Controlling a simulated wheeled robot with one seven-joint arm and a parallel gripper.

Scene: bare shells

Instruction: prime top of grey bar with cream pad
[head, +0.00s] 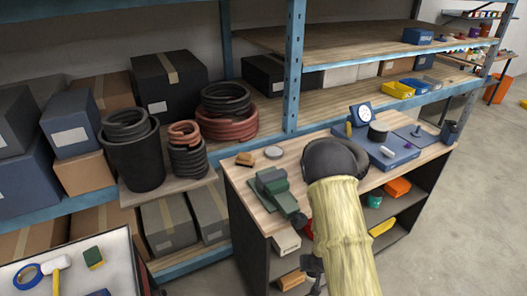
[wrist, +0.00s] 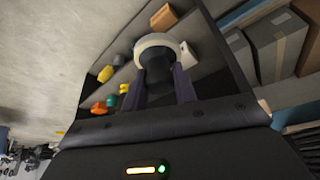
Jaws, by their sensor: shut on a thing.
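My gripper (wrist: 168,88) shows in the wrist view with its two dark fingers shut on a round thing. It has a dark body and a pale cream rim at the far end, and I take it for the cream pad (wrist: 158,40). In the head view my arm and its black wrist hide the fingers and the pad. A green vise (head: 272,184) stands on the bench left of my wrist. I cannot pick out the grey bar for sure; it may be hidden or blend with the vise.
The wooden bench (head: 238,187) also holds a brown block (head: 245,159), a grey disc (head: 273,152) and a blue tray (head: 400,155) with a black cylinder (head: 378,132). Shelves under it hold an orange bin (head: 397,188). A blue rack post (head: 293,70) rises behind. Floor is clear at right.

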